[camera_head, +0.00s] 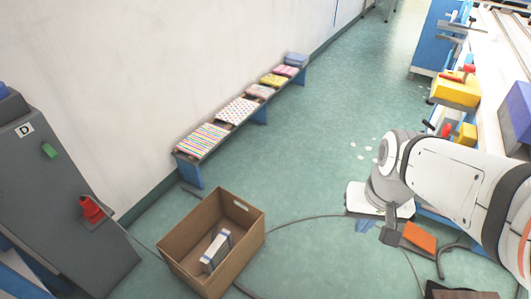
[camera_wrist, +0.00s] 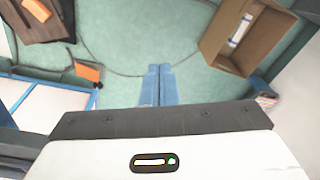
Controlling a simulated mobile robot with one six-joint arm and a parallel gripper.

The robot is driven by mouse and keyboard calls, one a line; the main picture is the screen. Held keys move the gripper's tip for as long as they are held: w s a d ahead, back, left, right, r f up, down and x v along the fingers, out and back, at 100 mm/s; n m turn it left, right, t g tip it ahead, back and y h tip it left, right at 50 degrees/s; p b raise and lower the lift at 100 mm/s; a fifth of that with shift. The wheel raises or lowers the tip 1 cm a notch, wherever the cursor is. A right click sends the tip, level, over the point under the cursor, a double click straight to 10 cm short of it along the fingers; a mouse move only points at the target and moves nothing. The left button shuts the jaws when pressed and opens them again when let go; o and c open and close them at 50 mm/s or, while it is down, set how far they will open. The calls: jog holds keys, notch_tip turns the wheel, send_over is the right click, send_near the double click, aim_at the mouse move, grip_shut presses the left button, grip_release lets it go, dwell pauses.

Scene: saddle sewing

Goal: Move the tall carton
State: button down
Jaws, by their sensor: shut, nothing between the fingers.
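A brown open-topped carton (camera_head: 186,239) stands on the green floor at the lower middle of the head view. A white item with blue bands (camera_head: 217,250) lies inside it. In the wrist view the carton (camera_wrist: 219,36) is at the upper right, with the white item (camera_wrist: 241,30) in it. I cannot tell for sure which box is the tall carton. My gripper (camera_head: 364,227) is to the right of the carton in the head view, apart from it. In the wrist view its blue fingers (camera_wrist: 158,70) are together, with nothing between them.
A low bench (camera_head: 262,115) along the white wall bears several patterned flat packs. A grey cabinet (camera_head: 55,190) marked D stands at left. An orange piece (camera_head: 419,236) is by my arm. A cable (camera_head: 300,218) crosses the floor. Floor between bench and arm is mostly clear.

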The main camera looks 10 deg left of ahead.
jog(key=w+a+f+m+g+y+b, duration=0.1)
jog(key=w+a+f+m+y, duration=0.3)
jog(key=a+f, duration=0.4)
jog(key=w+a+f+m+g+y+b, duration=0.1)
jog(key=w+a+f+m+y, duration=0.2)
jog(key=w+a+f, duration=0.55)
jog(key=w+a+f+m+y+b, duration=0.1)
jog(key=w+a+f+m+y, duration=0.25)
jog(key=a+f, duration=0.45)
jog(key=m+t+h+b, duration=0.2)
jog(key=m+t+h, duration=0.15)
jog(key=m, duration=0.85)
send_near(239, 262)
jog(key=s+d+r+y, duration=0.1)
jog(key=s+d+r, duration=0.15)
jog(key=d, duration=0.45)
jog(key=shift+n+t, duration=0.25)
jog(key=shift+w+a+r+b+x, duration=0.2)
jog(key=shift+b+x, duration=0.6)
jog(key=shift+x, duration=1.4)
jog(key=shift+s+a+r+b+x, duration=0.2)
jog(key=shift+b+x, duration=0.55)
jog(key=shift+x, duration=1.4)
jog(key=shift+w+a+r+b+x, duration=0.3)
jog(key=shift+b+x, duration=0.5)
jog(key=shift+x, duration=1.4)
